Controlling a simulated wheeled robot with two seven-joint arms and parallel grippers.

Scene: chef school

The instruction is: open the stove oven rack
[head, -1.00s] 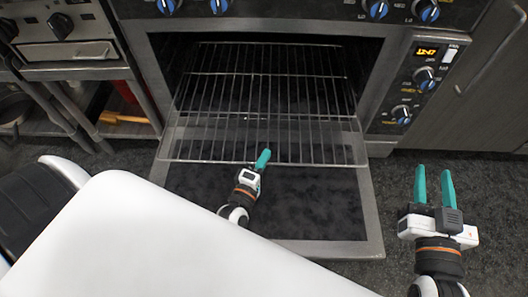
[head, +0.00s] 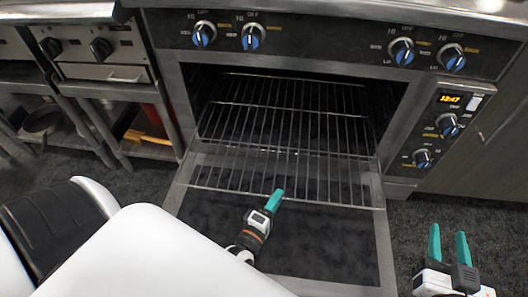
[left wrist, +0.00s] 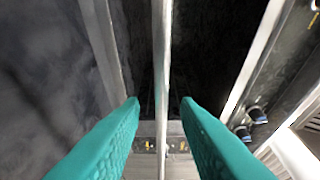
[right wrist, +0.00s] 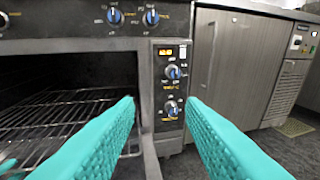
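The oven's drop-down door (head: 320,245) is open in the head view. The wire rack (head: 345,190) extends out of the oven cavity over the door. My left gripper (head: 277,196) is at the middle of the rack's front edge. In the left wrist view my left fingers (left wrist: 161,103) are apart, with a thin metal bar (left wrist: 163,60), seemingly the rack's edge, running between them and a gap showing on each side. My right gripper (head: 449,240) is open and empty, right of the oven door; its fingers (right wrist: 160,103) are apart in the right wrist view.
The stove's control panel (head: 325,38) with knobs is above the oven, and a side panel with a clock (head: 448,99) is to its right. Grey cabinets (right wrist: 232,65) stand farther right. A shelf unit (head: 105,90) is at the left. Dark floor is clear around my right gripper.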

